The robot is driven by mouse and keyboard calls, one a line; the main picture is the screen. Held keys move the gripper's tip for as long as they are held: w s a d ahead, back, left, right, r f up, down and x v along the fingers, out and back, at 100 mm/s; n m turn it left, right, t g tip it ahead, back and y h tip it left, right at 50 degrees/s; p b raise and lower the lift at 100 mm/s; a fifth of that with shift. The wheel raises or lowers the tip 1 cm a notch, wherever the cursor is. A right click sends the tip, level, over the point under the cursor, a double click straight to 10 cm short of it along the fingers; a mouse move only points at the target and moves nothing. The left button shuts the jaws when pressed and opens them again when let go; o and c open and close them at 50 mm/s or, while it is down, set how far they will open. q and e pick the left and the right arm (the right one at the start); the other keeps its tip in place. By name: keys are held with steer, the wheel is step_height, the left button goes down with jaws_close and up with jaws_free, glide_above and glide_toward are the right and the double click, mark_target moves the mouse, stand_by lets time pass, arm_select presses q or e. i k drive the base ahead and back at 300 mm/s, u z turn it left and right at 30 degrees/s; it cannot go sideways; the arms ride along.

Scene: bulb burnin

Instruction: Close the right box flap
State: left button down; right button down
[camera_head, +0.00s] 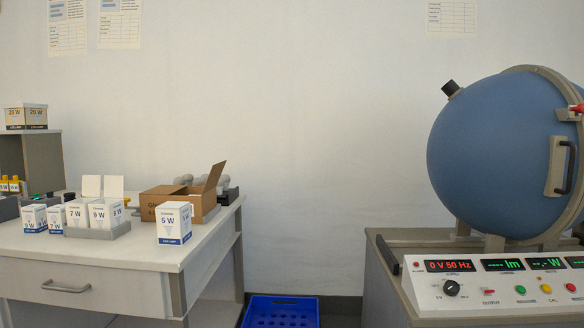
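A brown cardboard box (161,200) stands open on the white table at the left in the head view. Its right flap (214,177) stands up, tilted outward to the right. Another part of its top is raised a little toward the back. The box's inside is mostly hidden by its walls. A white 5 W carton (174,223) stands in front of the box and covers part of its front. Neither of my grippers is in view.
On the table (130,252), a grey tray (98,232) holds white cartons with two raised lids. Smaller cartons (34,218) stand to its left. Dark-based bulbs sit behind the box. A blue crate (281,312) is on the floor. A blue sphere (490,150) stands right, behind a control panel (490,290).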

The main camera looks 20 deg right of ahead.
mark_target(215, 173)
steer(key=z, duration=0.45)
steer(key=i, duration=0.85)
steer(key=z, duration=0.05)
